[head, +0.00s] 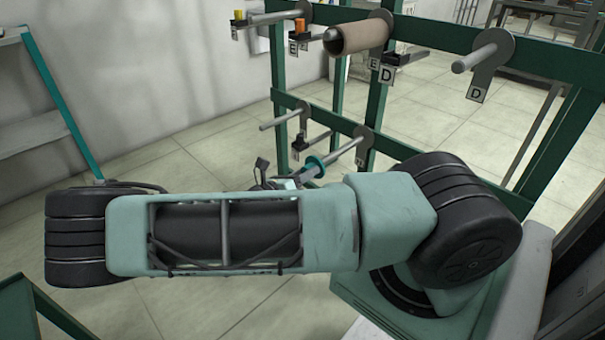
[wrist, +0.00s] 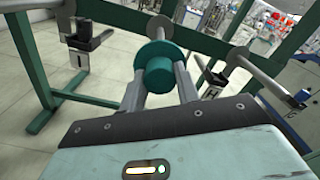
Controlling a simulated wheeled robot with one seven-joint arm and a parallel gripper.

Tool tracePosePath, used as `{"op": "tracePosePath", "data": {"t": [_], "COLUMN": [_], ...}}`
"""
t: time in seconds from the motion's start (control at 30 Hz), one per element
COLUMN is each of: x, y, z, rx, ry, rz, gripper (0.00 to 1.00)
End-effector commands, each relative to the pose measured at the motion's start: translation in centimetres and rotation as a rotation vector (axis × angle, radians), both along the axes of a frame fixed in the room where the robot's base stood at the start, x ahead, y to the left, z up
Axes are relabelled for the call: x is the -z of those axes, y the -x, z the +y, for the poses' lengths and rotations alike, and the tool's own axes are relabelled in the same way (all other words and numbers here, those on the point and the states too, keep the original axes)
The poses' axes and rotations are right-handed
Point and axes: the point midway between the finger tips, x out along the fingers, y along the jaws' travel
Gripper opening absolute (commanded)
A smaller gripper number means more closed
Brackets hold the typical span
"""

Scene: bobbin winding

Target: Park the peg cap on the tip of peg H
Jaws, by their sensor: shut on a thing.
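The peg cap (wrist: 160,72) is a teal cylinder with a wider flange. My gripper (wrist: 159,82) is shut on it, one finger on each side. In the head view the teal cap (head: 312,168) shows just beyond my arm, in line with a grey peg (head: 345,149) on the lower rail. In the wrist view that peg (wrist: 154,31) lies straight behind the cap. I cannot tell whether cap and peg tip touch. A label H (wrist: 210,92) hangs on a dark bracket right of the gripper. The letter on the lined-up peg's plate is unreadable.
A green rack (head: 430,33) carries several pegs on two rails. A brown tube (head: 362,37) sits on an upper peg. Another peg (head: 281,119) projects left of the cap. A dark bracket (wrist: 90,40) stands left of the gripper, and a peg disc (wrist: 238,55) to its right.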

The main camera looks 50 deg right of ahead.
Motion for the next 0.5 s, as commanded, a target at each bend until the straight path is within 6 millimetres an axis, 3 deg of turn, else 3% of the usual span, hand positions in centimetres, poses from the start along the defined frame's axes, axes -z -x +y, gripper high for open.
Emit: {"op": "tracePosePath", "data": {"t": [0.5], "x": [-0.1], "y": [0.1], "z": [-1.5], "rx": [0.0], "ry": [0.001], "rz": [0.001], "gripper": [0.04]}}
